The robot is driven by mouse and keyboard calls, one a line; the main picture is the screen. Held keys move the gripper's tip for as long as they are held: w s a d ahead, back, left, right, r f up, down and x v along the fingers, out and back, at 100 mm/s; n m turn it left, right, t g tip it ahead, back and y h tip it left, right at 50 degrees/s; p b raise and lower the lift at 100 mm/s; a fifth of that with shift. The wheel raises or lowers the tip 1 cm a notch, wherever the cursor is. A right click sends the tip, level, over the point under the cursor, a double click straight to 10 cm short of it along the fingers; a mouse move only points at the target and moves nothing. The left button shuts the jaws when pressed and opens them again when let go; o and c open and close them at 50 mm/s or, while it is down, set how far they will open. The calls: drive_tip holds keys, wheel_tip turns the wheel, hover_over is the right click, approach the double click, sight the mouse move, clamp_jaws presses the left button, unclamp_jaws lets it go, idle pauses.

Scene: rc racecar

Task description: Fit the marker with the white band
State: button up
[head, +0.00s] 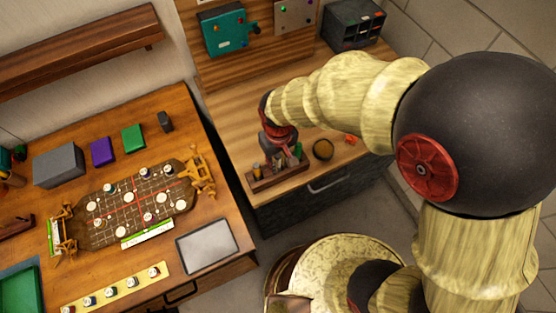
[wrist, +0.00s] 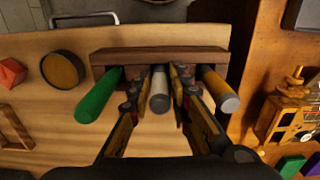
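My gripper (wrist: 160,95) points down at a dark wooden rack (wrist: 165,60) on the counter. Its two fingers are apart, one on each side of a grey cylinder with a paler end (wrist: 160,103); contact is not clear. A green cylinder (wrist: 98,95) stands to the left, a yellow-brown cylinder with a pale grey end (wrist: 220,92) to the right. In the head view my gripper (head: 281,143) is over the rack (head: 277,178) and partly hides it. I cannot tell which piece has the white band. Small capped pieces stand on a yellow strip (head: 129,283).
A brown game board (head: 100,228) with white round spots and red lines lies on the left table. A grey tablet (head: 207,246) lies beside it. On the counter, a round dark-rimmed dish (head: 323,150) and a red block (head: 350,140) are near the rack. A gap separates table and counter.

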drive_tip(key=o, duration=0.3)
drive_tip(key=shift+o, duration=0.2)
wheel_tip(320, 180, up, 12)
drive_tip(key=shift+r, duration=0.1)
idle(0.5)
idle(0.4)
drive_tip(key=s+d+r+m+t+b, duration=0.2)
drive_tip(key=s+d+r+m, duration=0.1)
drive_tip(key=d, duration=0.8)
drive_tip(key=s+d+r+m+t+b, duration=0.2)
drive_tip(key=d+r, duration=0.4)
drive_tip(key=d, duration=0.5)
drive_tip(key=shift+s+d+r+m+t+b, duration=0.2)
drive_tip(key=shift+s+d+m+t+b, duration=0.15)
drive_tip(key=shift+s+m+t, duration=0.65)
drive_tip(key=shift+s, duration=0.2)
